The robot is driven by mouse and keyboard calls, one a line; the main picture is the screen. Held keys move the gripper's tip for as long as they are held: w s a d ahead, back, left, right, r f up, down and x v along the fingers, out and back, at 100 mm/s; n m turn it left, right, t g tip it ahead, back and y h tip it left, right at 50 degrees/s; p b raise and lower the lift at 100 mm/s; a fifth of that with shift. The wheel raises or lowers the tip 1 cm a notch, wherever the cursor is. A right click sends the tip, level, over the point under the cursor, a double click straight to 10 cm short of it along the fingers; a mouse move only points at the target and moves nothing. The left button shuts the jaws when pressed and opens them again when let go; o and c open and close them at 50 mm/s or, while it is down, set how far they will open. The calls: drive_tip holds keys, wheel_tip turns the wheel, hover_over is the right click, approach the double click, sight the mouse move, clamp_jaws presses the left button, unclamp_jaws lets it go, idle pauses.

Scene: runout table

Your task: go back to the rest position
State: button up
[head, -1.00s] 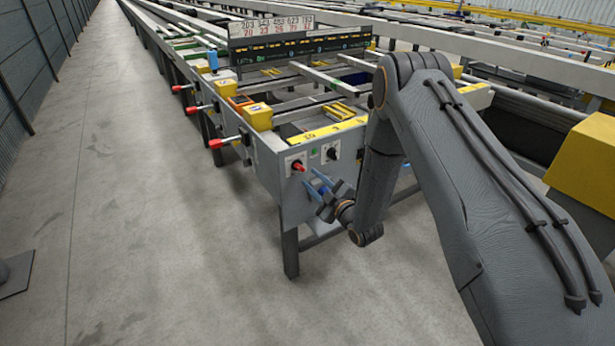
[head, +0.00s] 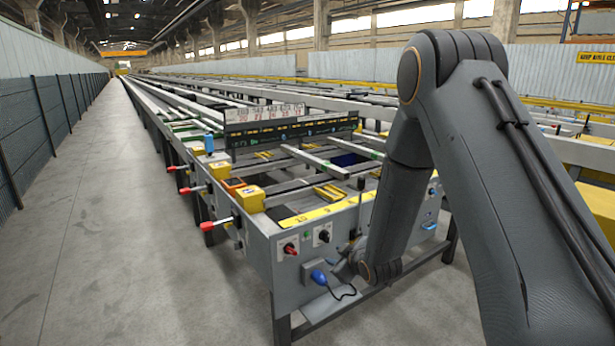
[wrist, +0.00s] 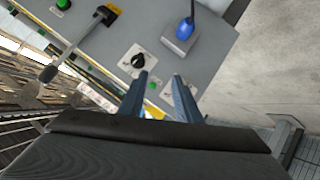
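My gripper (wrist: 160,74) shows in the wrist view as two blue-grey fingers, apart, with nothing between them. The fingers lie over the grey end panel (wrist: 105,45) of the runout table, close to a black knob (wrist: 138,60). I cannot tell whether they touch the panel. In the head view my arm folds down in front of the panel's right part, and the fingers cannot be made out clearly there. The end panel (head: 262,262) carries a red knob (head: 289,248), a black knob (head: 323,236) and a blue plug (head: 318,277) with a dark cable.
Red-tipped levers (head: 217,224) stick out from the table's left side. Yellow boxes (head: 250,198) and a number board (head: 264,114) stand on top. The concrete aisle (head: 110,220) on the left is clear. A grey fence (head: 45,120) lines it.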

drive_tip(key=s+d+r+m+g+h, duration=0.2)
drive_tip(key=s+d+r+m+g, duration=0.15)
drive_tip(key=s, duration=0.45)
drive_tip(key=s+d+r+m+g+h, duration=0.25)
drive_tip(key=s+d, duration=0.25)
drive_tip(key=s, duration=0.3)
drive_tip(key=s+d+r+m+g, duration=0.1)
drive_tip(key=s+r+m+g, duration=0.1)
drive_tip(key=s, duration=0.8)
drive_tip(key=s+d+r+m+g, duration=0.1)
drive_tip(key=s+r+m+g, duration=0.1)
drive_tip(key=s, duration=0.9)
drive_tip(key=shift+s+r+m+g+y+p, duration=0.25)
drive_tip(key=shift+r+m+g+y+p, duration=0.1)
drive_tip(key=shift+r+g, duration=0.25)
